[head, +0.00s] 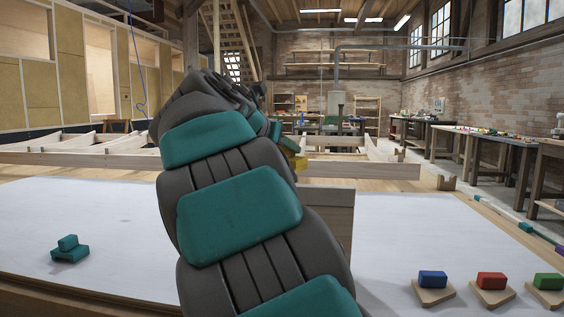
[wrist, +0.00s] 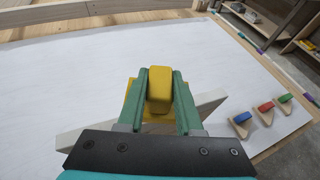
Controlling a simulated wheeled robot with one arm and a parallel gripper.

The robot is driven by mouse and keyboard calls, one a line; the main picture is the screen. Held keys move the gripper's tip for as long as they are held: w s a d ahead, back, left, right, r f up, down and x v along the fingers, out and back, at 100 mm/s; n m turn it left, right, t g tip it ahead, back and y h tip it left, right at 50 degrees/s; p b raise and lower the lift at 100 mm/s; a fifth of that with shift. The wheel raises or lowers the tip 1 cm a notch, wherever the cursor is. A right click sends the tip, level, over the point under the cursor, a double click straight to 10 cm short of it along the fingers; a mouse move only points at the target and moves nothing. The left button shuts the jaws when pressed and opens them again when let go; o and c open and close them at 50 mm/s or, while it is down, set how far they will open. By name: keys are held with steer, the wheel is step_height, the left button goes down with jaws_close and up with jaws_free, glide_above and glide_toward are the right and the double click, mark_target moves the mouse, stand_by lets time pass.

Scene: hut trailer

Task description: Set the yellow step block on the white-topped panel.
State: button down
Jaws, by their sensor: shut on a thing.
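The yellow step block (wrist: 159,92) is between the two green fingers of my gripper (wrist: 160,76) in the wrist view. The fingers are shut on its narrow upper part, and its wider yellow base shows below and beside them. In the head view my arm hides most of the gripper, and only a bit of yellow (head: 299,162) shows at the arm's right edge. The white-topped panel (head: 420,235) spreads on both sides of my arm, and its white top (wrist: 70,80) lies beneath the block in the wrist view. I cannot tell whether the block touches it.
A teal step block (head: 70,250) stands on the panel at left. Blue (head: 432,279), red (head: 491,281) and green (head: 547,282) blocks on wooden wedges stand at right. A pale wooden board (head: 335,215) stands behind my arm. Much of the white surface is bare.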

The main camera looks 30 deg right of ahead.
mark_target(286, 162)
steer(key=shift+w+d, duration=0.3)
steer(key=shift+f, duration=1.8)
steer(key=shift+f, duration=0.1)
steer(key=c, duration=0.6)
jaws_free()
steer(key=shift+b, duration=0.3)
steer(key=v, duration=1.2)
steer(key=shift+a, duration=0.1)
